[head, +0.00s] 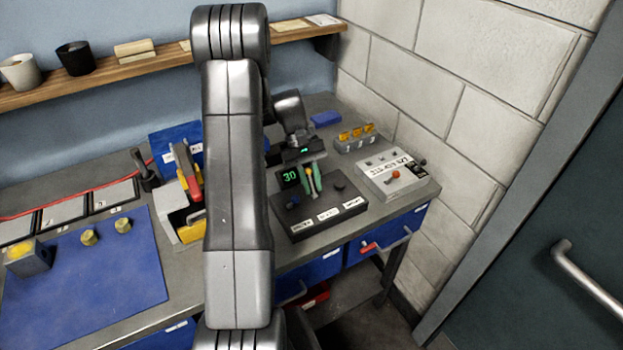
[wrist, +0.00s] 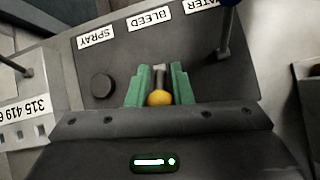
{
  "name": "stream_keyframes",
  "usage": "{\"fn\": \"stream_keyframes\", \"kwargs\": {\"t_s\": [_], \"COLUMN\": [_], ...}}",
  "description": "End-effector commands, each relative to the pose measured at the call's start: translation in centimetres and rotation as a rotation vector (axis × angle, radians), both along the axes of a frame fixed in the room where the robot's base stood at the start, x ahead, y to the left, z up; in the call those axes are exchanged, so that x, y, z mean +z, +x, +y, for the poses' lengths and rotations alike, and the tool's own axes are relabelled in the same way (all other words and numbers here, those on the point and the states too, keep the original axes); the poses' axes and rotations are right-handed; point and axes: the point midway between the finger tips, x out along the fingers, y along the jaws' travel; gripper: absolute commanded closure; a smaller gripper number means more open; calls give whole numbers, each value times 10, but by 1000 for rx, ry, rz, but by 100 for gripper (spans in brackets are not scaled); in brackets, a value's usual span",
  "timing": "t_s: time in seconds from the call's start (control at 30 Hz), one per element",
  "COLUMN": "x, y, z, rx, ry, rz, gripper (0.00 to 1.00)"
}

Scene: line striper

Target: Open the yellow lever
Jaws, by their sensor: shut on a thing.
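The yellow lever (wrist: 160,98) has a round yellow knob and stands on the dark control box (wrist: 120,65), in line with the BLEED label. Only a sliver of yellow shows in the head view, between the green fingers. My gripper (wrist: 160,84) has its two green fingers on either side of the lever, shut on it. In the head view my gripper (head: 314,180) is over the middle of the control box (head: 322,218). The lever's base is partly hidden by its knob and the fingers.
A blue-knobbed lever (head: 292,200) and a black round knob (head: 338,186) flank the yellow lever. A green display (head: 289,177) reads 30. A pale box (head: 392,182) with an orange-knobbed lever stands to the right, near the block wall. My arm hides part of the bench.

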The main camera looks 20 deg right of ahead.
Motion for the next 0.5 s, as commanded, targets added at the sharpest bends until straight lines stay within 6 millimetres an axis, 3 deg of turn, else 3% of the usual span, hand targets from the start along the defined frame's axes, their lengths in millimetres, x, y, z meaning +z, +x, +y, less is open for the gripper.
{"fn": "stream_keyframes", "kwargs": {"t_s": [0.47, 0.5], "x": [0, 0], "y": [1, 1], "z": [0, 0], "rx": [1, 1], "ry": [-1, -1], "rz": [11, 11], "gripper": [100, 73]}}
